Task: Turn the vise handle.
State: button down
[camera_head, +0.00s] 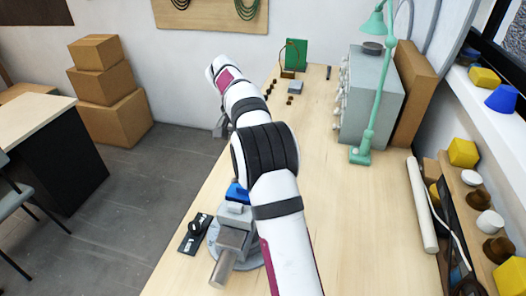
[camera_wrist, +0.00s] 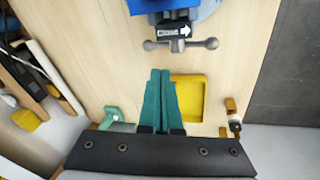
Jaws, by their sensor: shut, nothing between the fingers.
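The grey metal vise (camera_head: 233,238) stands on a round base near the front edge of the bench in the head view, partly covered by my arm. In the wrist view its handle (camera_wrist: 182,45), a crossbar with rounded ends, shows at the top centre, below a dark label with a white arrow. Blue material (camera_wrist: 137,6) is at the vise above it. My gripper (camera_wrist: 160,72) has teal fingers pressed together, empty. In the picture the tips lie just below the handle, apart from it; the depth gap is unclear. My gripper is hidden in the head view.
A yellow tray (camera_wrist: 203,98) lies beside my fingers, partly covered. A black plate with a knob (camera_head: 194,233) sits left of the vise. A green lamp (camera_head: 368,120) and grey cabinet (camera_head: 365,105) stand farther back. The right-middle bench is clear.

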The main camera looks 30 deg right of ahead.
jog(key=s+d+r, duration=0.1)
jog(key=n+t+y, duration=0.2)
jog(key=t+y, duration=0.2)
jog(key=t, duration=0.1)
send_near(232, 181)
jog(key=x, duration=0.6)
jog(key=shift+d+f, duration=0.3)
jog(key=shift+d, duration=0.05)
jog(key=shift+a+n+h, duration=0.1)
jog(key=shift+n+h, duration=0.2)
jog(key=shift+h, duration=0.1)
jog(key=shift+w+a+f+g+h, duration=0.3)
jog(key=shift+f+g+h, duration=0.25)
jog(key=shift+g+h, duration=0.15)
jog(key=shift+w+a+f+g+h, duration=0.1)
jog(key=shift+w+f+g+h, duration=0.05)
jog(key=shift+f+g+h, duration=0.35)
jog(key=shift+w+a+f+g+h, duration=0.1)
jog(key=shift+a+f+g+h, duration=0.05)
jog(key=shift+f+g+h, duration=0.4)
jog(key=shift+f, duration=1.15)
jog(key=shift+f, duration=0.25)
